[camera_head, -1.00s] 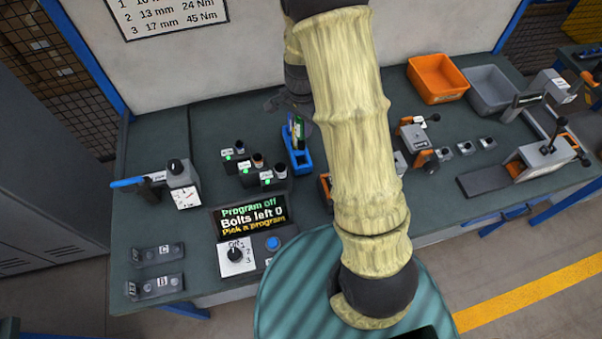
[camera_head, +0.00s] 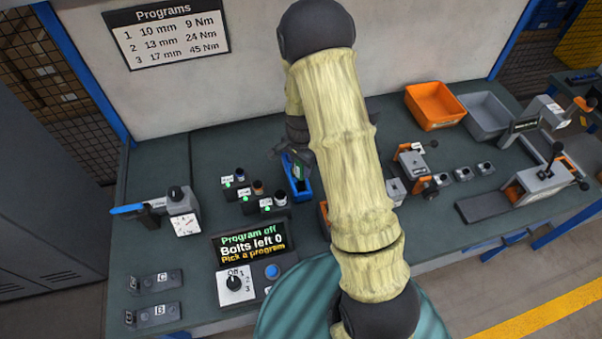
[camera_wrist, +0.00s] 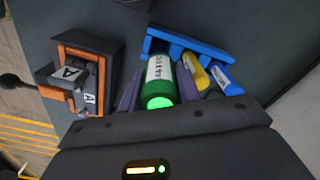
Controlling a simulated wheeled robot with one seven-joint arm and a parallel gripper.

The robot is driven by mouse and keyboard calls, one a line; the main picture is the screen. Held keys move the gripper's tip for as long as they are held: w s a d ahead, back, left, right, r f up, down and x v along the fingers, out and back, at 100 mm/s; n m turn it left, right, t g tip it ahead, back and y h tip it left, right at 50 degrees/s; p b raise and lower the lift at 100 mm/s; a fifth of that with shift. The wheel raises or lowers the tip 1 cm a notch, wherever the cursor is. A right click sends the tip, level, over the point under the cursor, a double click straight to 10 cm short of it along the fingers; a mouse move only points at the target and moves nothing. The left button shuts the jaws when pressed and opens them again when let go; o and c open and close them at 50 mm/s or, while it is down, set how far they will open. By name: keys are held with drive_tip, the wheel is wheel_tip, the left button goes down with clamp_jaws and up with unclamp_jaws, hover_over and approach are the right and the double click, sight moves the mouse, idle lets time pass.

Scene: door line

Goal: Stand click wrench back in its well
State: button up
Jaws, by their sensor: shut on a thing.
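The click wrench, which I take to be the green-handled tool (camera_wrist: 158,88) with a white label and bright green end, is between the two fingers of my gripper (camera_wrist: 160,97) in the wrist view. My gripper is shut on it. The blue rack (camera_wrist: 190,42) lies just beyond it, with a yellow handle (camera_wrist: 196,72) and a blue handle (camera_wrist: 226,78) beside it.
An orange-and-black fixture marked A (camera_wrist: 88,75) stands left of the rack in the wrist view. In the head view, small socket holders (camera_head: 250,197) and the program display (camera_head: 250,243) are left of the rack. Orange (camera_head: 435,105) and grey bins (camera_head: 487,112) stand at the back right.

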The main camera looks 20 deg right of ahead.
sight(301, 175)
drive_tip(key=shift+f+p, duration=0.45)
drive_tip(key=shift+f, duration=1.6)
drive_tip(key=shift+f, duration=0.1)
drive_tip(key=o, duration=1)
wheel_tip(301, 175, up, 12)
drive_tip(key=shift+r+b, duration=0.1)
drive_tip(key=shift+b, duration=1.15)
